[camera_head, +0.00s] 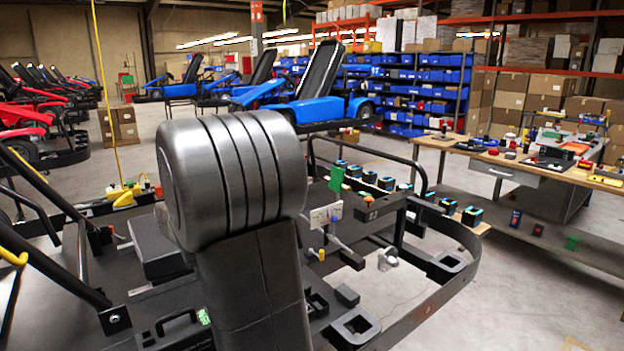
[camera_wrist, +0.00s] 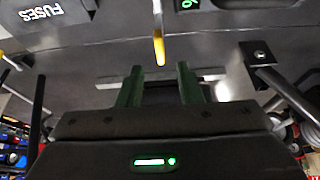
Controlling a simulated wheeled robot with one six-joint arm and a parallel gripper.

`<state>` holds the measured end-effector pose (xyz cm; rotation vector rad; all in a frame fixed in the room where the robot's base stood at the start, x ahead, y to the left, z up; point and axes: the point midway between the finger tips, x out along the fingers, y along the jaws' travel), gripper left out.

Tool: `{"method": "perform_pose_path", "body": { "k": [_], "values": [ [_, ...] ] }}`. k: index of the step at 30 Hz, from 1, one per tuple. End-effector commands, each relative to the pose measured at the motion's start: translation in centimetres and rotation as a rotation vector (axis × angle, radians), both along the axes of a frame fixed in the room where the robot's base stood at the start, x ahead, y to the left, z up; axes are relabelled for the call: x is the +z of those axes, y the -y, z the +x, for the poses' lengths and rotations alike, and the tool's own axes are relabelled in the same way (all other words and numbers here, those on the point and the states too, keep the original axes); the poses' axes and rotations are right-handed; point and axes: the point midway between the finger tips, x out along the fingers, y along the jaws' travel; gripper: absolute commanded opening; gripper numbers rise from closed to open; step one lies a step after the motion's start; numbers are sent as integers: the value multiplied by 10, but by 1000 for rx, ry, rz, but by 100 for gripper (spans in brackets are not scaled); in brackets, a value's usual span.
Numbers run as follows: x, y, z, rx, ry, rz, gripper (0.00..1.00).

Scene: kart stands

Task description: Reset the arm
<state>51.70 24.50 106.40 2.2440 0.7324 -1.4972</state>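My gripper (camera_wrist: 159,88) shows in the wrist view as two green fingers standing apart, with a clear gap between them. I see nothing held in the gap. Beyond the fingers is a dark flat surface, with a thin yellow-tipped rod (camera_wrist: 158,48) in line with the gap. I cannot tell how far the fingers are from either. In the head view I cannot make out my gripper. A large dark grooved shape fills the middle of that view and hides what is behind it.
A black-framed kart stand (camera_head: 450,285) is close in front, with several small black and blue boxes (camera_head: 386,183) along it. A workbench (camera_head: 520,168) with tools stands at the right. A blue kart (camera_head: 312,108) and shelves of blue bins (camera_head: 410,95) are behind. Grey floor (camera_head: 540,300) is open at the lower right.

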Motion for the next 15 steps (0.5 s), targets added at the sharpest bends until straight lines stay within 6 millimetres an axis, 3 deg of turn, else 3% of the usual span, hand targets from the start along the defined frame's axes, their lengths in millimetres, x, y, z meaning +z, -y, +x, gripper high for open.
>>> {"method": "perform_pose_path", "body": {
  "k": [11, 15],
  "values": [
    [72, 17, -24, -1, 4, 3, 33],
    [45, 12, -17, -1, -7, -4, 33]
  ]
}}
